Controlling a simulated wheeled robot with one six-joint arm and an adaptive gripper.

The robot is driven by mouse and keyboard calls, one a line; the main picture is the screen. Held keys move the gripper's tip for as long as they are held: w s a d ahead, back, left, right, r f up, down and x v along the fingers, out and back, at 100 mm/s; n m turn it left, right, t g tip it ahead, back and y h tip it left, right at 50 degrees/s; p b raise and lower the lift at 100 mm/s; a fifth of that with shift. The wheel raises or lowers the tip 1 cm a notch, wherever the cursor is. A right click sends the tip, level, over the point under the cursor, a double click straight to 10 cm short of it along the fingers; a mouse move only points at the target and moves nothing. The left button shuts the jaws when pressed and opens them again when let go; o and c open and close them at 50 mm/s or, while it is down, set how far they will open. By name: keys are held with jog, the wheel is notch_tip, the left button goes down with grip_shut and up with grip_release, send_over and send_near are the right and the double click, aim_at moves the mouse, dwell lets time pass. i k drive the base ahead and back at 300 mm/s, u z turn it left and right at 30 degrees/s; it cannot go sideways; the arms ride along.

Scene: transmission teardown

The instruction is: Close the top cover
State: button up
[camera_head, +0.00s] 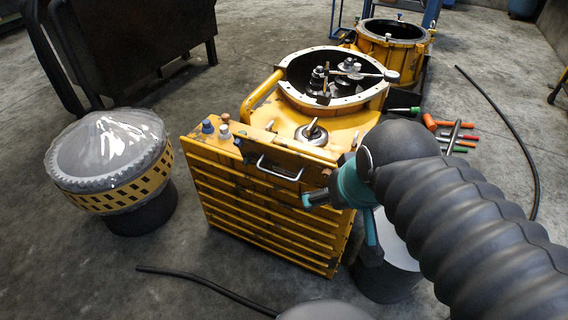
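The yellow transmission housing (265,215) stands in the middle with ribbed sides. Its round top opening (338,80) has a pale bolted flange, and metal gear parts (345,72) show inside. A silver bar handle (280,168) sits at the upper front edge of the housing. A small round metal cap with a lever (311,132) lies on the top face. I cannot tell for sure which part is the top cover. My gripper (340,228), teal with dark fingertips, is at the housing's front right corner, right of the handle. Its fingers look spread, with nothing visible between them.
A plastic-wrapped round part (108,150) stands on a dark drum at left. Another yellow ring housing (393,42) is behind. Coloured tools (450,135) lie at right. Black hoses (205,285) lie on the floor. A grey-topped drum (395,260) is under my arm.

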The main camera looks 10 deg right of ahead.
aim_at(289, 165)
jog(key=z, duration=0.85)
jog(key=k, duration=0.45)
jog(key=u, duration=0.85)
